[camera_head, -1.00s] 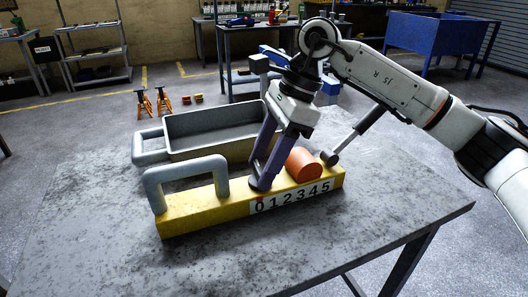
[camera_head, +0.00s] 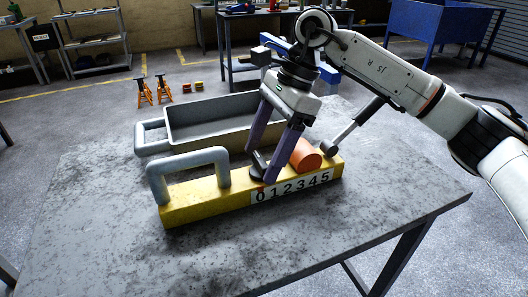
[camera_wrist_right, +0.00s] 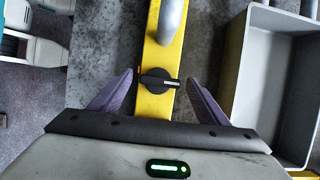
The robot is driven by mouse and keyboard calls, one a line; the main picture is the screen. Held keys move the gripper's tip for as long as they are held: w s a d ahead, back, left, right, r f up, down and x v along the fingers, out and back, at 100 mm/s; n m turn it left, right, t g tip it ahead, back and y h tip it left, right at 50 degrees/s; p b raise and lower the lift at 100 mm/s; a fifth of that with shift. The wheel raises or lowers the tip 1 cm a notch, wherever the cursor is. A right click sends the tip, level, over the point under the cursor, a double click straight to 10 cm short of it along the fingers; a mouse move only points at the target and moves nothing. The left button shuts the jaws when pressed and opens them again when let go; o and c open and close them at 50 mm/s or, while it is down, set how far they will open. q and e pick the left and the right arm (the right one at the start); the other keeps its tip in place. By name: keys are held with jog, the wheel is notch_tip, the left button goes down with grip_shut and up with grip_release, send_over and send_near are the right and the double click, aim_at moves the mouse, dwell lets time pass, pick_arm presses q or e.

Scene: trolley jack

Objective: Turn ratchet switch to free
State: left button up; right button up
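The black ratchet switch (camera_wrist_right: 158,80) is a round knob with a bar, on top of the yellow jack body (camera_head: 205,203). In the wrist view its bar lies across the body, with a small orange mark at its left. My right gripper (camera_head: 260,166) is open above the jack, pointing down. Its purple fingers stand on either side of the switch in the wrist view, with gaps between them and the knob. In the head view the fingers partly hide the switch. A label with numbers (camera_head: 291,187) is on the front face. My left gripper is not in view.
A grey loop handle (camera_head: 188,160) stands on the jack's left end. A grey open tray (camera_head: 218,122) lies behind. The table front (camera_head: 130,250) is clear.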

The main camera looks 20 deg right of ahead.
jog(key=p+v, duration=0.1)
jog(key=v, duration=0.9)
jog(key=shift+r, duration=0.2)
jog(key=shift+s+f, duration=0.1)
jog(key=shift+s, duration=0.05)
